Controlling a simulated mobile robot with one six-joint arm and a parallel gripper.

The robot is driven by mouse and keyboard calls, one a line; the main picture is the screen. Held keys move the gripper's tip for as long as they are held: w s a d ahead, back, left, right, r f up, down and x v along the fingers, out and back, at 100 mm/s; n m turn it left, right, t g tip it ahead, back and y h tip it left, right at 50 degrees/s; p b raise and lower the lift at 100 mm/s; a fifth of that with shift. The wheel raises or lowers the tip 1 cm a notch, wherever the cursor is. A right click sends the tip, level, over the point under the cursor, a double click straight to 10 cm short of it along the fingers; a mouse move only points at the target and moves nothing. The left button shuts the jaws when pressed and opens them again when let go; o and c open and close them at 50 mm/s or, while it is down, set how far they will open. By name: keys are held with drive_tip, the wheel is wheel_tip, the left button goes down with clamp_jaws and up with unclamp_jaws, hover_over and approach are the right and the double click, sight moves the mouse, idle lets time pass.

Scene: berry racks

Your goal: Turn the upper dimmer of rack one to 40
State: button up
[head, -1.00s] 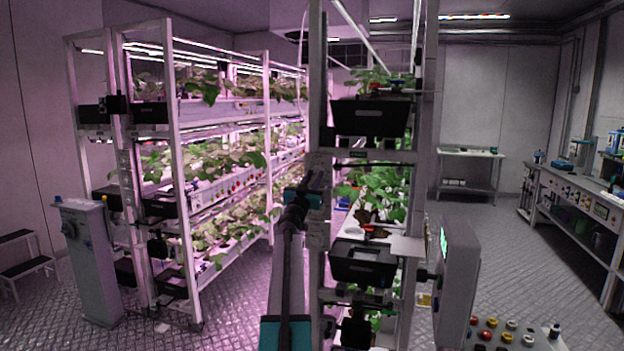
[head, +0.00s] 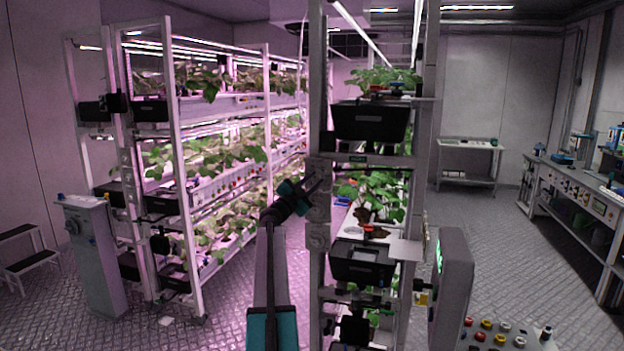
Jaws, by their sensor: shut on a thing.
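Rack one's near post (head: 318,120) stands in the middle of the head view, with a small dial panel (head: 317,210) partway up its face. My gripper (head: 314,183) is at the upper part of this panel, with its tips against the post. It is shut on a small knob there, which appears to be the upper dimmer. The gripper and wrist hide most of the knob, and its setting cannot be read. Another round dial shows lower on the panel.
Black bins (head: 370,120) and leafy plants (head: 375,190) fill the rack right of the post. A pink-lit rack (head: 180,150) stands at left, beside a grey pedestal (head: 92,255). A grey panel box (head: 452,285) is at lower right. Floor is clear between the racks.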

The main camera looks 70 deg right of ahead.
drive_tip(key=shift+d+r+m+g+y+p, duration=0.1)
drive_tip(key=shift+m+g+y+p, duration=0.25)
drive_tip(key=shift+m, duration=0.65)
drive_tip(key=shift+w, duration=0.1)
drive_tip(key=o, duration=1.1)
drive_tip(key=shift+d, duration=0.1)
drive_tip(key=shift+c, duration=0.2)
drive_tip(key=b+v, duration=0.4)
drive_tip(key=v, duration=0.9)
drive_tip(key=shift+a, duration=0.4)
